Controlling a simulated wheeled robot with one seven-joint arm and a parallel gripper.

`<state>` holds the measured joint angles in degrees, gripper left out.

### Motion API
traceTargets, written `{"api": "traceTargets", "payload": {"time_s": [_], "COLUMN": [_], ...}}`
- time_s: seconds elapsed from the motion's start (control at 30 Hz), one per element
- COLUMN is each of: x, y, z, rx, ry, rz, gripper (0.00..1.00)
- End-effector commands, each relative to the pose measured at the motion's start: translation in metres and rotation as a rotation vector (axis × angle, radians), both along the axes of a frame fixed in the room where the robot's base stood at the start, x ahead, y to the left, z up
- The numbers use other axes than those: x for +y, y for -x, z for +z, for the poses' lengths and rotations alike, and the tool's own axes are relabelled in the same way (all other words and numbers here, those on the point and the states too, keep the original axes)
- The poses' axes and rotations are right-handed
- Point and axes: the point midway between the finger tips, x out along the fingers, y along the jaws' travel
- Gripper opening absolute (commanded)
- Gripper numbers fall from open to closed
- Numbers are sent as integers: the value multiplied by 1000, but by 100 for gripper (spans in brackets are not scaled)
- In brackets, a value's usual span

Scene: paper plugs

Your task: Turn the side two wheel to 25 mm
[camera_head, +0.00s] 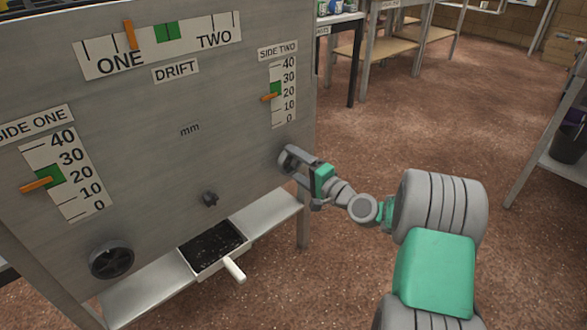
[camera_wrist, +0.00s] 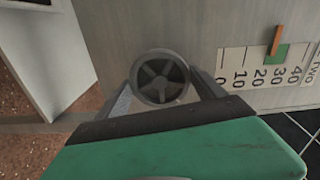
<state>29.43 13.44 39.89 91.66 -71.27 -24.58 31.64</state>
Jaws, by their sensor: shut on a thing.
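The side two wheel (camera_wrist: 160,78) is a dark spoked handwheel on the grey panel, seen face-on in the wrist view. My gripper (camera_head: 288,161) is shut on its rim, one finger on each side; in the head view it mostly hides the wheel. The side two scale (camera_head: 290,92) is above, marked 0 to 40. Its orange pointer (camera_head: 271,97) is near 20, at the low edge of the green band (camera_head: 276,89). Pointer (camera_wrist: 276,40) and green band (camera_wrist: 283,53) also show in the wrist view.
The side one scale (camera_head: 64,176) and its wheel (camera_head: 112,261) are at the left. A small knob (camera_head: 210,198) is between the wheels. A black-filled tray (camera_head: 190,262) with a white handle sits on the ledge below. Open floor lies right.

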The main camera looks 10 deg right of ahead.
Motion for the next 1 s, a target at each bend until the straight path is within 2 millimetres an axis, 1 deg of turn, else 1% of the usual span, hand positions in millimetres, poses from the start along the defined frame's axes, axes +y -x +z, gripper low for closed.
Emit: {"api": "traceTargets", "payload": {"time_s": [0.3,0.7,0.73,0.93,0.97,1.0], "x": [-1,-1,-1,0,0,0], "y": [0,0,0,0,0,0], "z": [0,2,2,1,1,1], "rx": [-76,-79,-78,-77,-77,-76], "ry": [125,130,130,130,130,129], "rz": [-1,-1,-2,-1,-1,-1], "gripper": [37,37,81,98,100,100]}}
